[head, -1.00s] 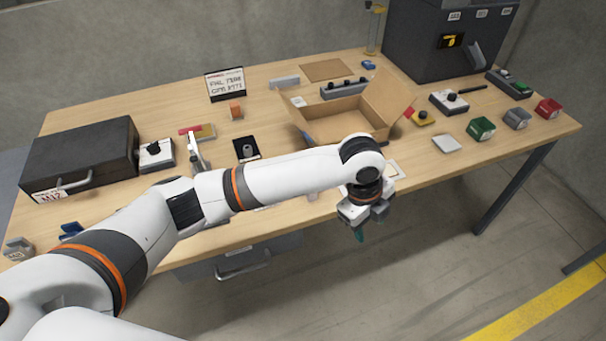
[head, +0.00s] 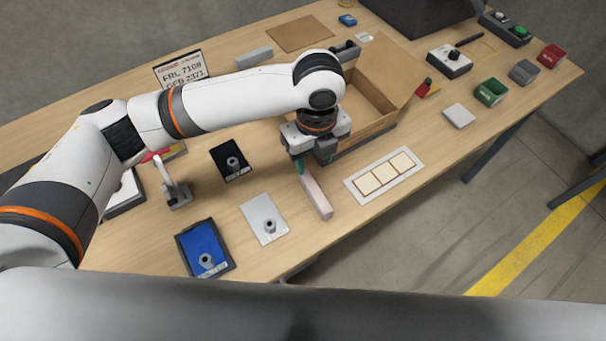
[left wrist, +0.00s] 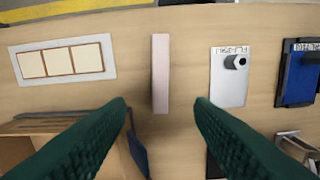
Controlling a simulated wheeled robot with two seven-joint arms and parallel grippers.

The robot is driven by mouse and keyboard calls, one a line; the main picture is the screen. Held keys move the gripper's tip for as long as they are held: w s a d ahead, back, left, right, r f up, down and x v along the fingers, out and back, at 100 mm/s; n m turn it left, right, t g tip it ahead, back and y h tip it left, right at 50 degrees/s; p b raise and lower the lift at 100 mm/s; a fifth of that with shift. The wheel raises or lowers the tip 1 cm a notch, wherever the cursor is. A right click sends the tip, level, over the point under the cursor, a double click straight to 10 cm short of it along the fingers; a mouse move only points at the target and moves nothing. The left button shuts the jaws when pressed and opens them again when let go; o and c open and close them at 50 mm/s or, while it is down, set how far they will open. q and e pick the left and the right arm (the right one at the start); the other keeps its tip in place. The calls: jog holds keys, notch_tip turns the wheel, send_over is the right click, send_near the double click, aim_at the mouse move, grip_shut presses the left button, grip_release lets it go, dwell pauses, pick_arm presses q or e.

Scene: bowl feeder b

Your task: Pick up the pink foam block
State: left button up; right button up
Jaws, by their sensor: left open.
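The pink foam block (head: 316,196) is a long pale pink bar lying on the wooden table, just in front of the cardboard box. In the left wrist view the block (left wrist: 160,74) stands upright in the picture, ahead of and between the two green fingertips. My left gripper (head: 302,167) is above the table at the far end of the block, with part of the block hidden behind it. My right gripper cannot be made out.
The open cardboard box (head: 375,95) stands right behind the gripper. A white card with three squares (head: 384,176) lies right of the block. A white plate (head: 265,220) with a knob and a blue tray (head: 204,248) lie left. The table's front edge is close.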

pick_arm(q)
send_over(315, 190)
notch_tip(315, 190, down, 5)
jog(key=shift+w+f+p, duration=0.1)
jog(key=shift+f+p, duration=0.05)
jog(key=shift+p, duration=0.2)
jog(key=shift+f, duration=0.35)
jog(key=shift+w+a+f, duration=0.1)
jog(key=shift+f, duration=0.15)
jog(key=f, duration=0.3)
jog(key=f+p, duration=0.1)
jog(key=shift+s+f, duration=0.15)
jog(key=shift+s, duration=0.15)
jog(key=shift+f, duration=0.25)
pick_arm(e)
jog(key=shift+s+d+r, duration=0.25)
jog(key=shift+s+r, duration=0.25)
jog(key=shift+s+d+r, duration=0.25)
jog(key=shift+s+r, duration=0.2)
jog(key=shift+s, duration=0.05)
pick_arm(q)
jog(key=shift+c, duration=0.6)
grip_shut()
pick_arm(e)
jog(key=shift+s+d, duration=0.2)
jog(key=shift+d, duration=0.2)
